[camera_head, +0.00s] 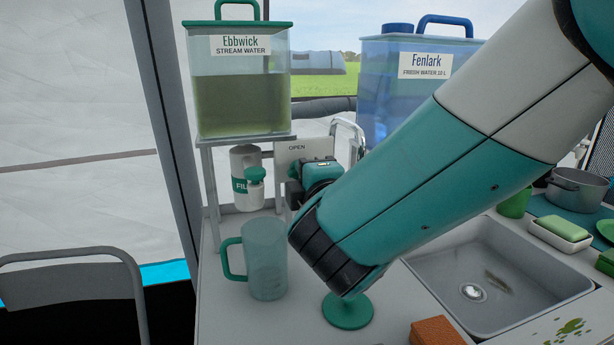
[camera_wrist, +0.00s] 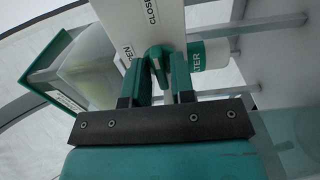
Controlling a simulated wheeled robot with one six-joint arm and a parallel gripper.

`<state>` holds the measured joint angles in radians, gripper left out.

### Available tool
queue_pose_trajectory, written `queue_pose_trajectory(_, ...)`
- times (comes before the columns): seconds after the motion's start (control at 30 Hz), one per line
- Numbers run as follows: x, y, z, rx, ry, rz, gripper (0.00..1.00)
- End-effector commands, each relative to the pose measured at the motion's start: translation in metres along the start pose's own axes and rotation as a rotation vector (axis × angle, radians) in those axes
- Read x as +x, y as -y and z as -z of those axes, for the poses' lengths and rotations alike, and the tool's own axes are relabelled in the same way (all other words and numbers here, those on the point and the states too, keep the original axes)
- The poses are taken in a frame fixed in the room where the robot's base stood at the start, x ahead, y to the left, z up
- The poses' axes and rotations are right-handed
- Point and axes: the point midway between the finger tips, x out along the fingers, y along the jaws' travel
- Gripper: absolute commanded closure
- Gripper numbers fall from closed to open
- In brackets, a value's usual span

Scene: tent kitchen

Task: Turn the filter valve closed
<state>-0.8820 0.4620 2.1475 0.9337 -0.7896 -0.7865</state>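The filter valve's green handle (camera_wrist: 156,58) shows in the wrist view between the two fingers of my gripper (camera_wrist: 160,75). The fingers stand apart, one on each side of the handle; I cannot make out whether both press on it. A white plate (camera_wrist: 171,22) behind the handle carries a CLOSED label at the top and an OPEN label at the left. In the head view the plate (camera_head: 296,156) shows OPEN at its top, and my gripper (camera_head: 315,175) is in front of it. The gripper hides the handle there, so I cannot tell its angle.
The white filter canister (camera_head: 246,185) hangs left of the plate, under the Ebbwick stream-water tank (camera_head: 240,100). A clear jug (camera_head: 266,262) stands below on the counter. The blue Fenlark tank (camera_head: 400,85) is behind my arm. A sink (camera_head: 495,280) and brown sponge (camera_head: 436,332) lie right.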

Motion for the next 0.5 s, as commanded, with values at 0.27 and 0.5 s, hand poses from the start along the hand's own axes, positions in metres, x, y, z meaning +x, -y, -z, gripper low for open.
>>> queue_pose_trajectory(0.27, 0.0, 0.0, 0.0, -0.003, 0.0, 0.0, 0.63)
queue_pose_trajectory(0.5, -0.018, 0.003, 0.001, -0.004, -0.002, 0.002, 0.63)
